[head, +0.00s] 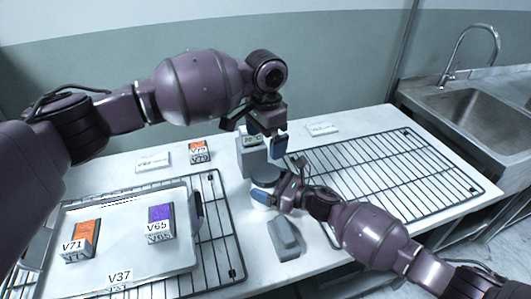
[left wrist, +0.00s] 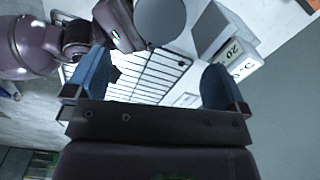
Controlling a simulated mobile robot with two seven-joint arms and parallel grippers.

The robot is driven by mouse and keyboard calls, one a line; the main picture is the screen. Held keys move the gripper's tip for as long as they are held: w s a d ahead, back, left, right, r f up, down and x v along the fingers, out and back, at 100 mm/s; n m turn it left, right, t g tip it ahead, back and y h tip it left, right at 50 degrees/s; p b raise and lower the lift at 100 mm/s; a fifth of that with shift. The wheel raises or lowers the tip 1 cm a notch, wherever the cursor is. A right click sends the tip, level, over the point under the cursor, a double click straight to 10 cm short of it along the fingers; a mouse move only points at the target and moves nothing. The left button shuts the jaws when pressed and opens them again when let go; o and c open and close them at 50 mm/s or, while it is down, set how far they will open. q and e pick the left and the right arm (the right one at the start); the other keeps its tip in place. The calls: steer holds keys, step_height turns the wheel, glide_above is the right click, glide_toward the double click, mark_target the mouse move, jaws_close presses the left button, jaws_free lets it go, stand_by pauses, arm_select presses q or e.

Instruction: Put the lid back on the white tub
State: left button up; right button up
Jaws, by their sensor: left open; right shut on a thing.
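The white tub (head: 259,205) stands near the middle of the table, mostly hidden behind my right gripper. The round grey lid (head: 265,173) is over the tub; I cannot tell whether it rests on the rim or is just above it. A grey disc, seemingly the lid (left wrist: 160,20), also shows at the top of the left wrist view. My right gripper (head: 281,181) is shut on the lid from the right side. My left gripper (head: 265,143) is open and empty, above and behind the tub; its blue fingers show apart in the left wrist view (left wrist: 156,85).
A grey device with a display (head: 252,160) stands just behind the tub. A grey block (head: 285,238) lies in front. A tray (head: 120,265) at left holds blocks V71 (head: 80,240) and V65 (head: 160,222). A wire rack (head: 390,175) lies right, empty. A sink (head: 480,115) is beyond.

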arm_select(q)
steer(key=shift+r, duration=1.05)
arm_select(e)
steer(key=o, duration=1.5)
steer(key=shift+c, duration=0.2)
steer(key=shift+b+v, duration=0.4)
steer(key=shift+v, duration=5)
arm_select(q)
steer(key=shift+f, duration=0.6)
